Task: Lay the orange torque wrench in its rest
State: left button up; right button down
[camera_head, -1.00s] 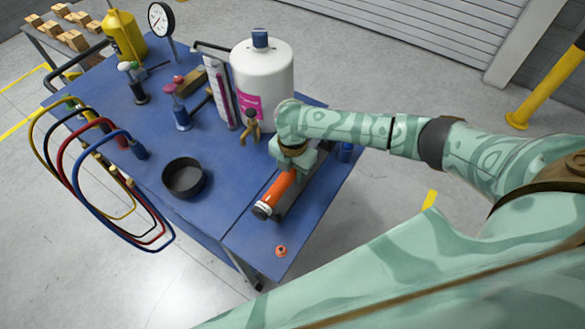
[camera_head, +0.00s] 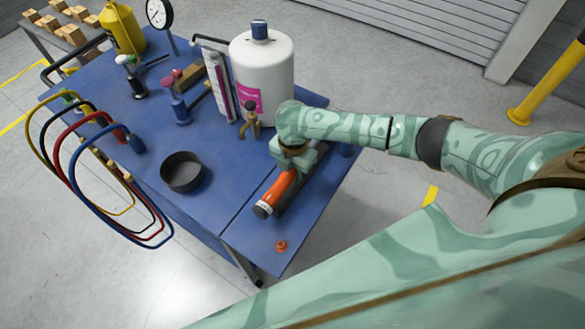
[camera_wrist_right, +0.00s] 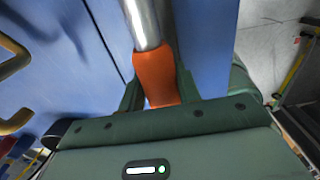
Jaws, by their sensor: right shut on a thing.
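The orange torque wrench (camera_head: 278,190) is at the right part of the blue cart top in the head view, its dark handle end pointing toward the front. My right gripper (camera_head: 292,160) is shut on it. In the right wrist view the orange part of the wrench (camera_wrist_right: 155,75) is between the fingers of my right gripper (camera_wrist_right: 157,92), and a silver shaft runs away from it. A dark rest (camera_head: 300,195) lies alongside and under the wrench in the head view. Whether the wrench touches it, I cannot tell. My left gripper is not in view.
A white jug (camera_head: 262,75) stands behind the gripper. A black round dish (camera_head: 183,172) is at the middle of the blue cart top (camera_head: 215,205). A small orange ring piece (camera_head: 281,246) lies near the front edge. Coloured hoses (camera_head: 75,170) hang at the left.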

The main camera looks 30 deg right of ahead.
jog(key=shift+f, duration=0.4)
jog(key=c, duration=0.9)
grip_release()
notch_tip(320, 180, up, 9)
jog(key=p, duration=1)
jog(key=shift+r, duration=0.1)
jog(key=shift+f, duration=0.2)
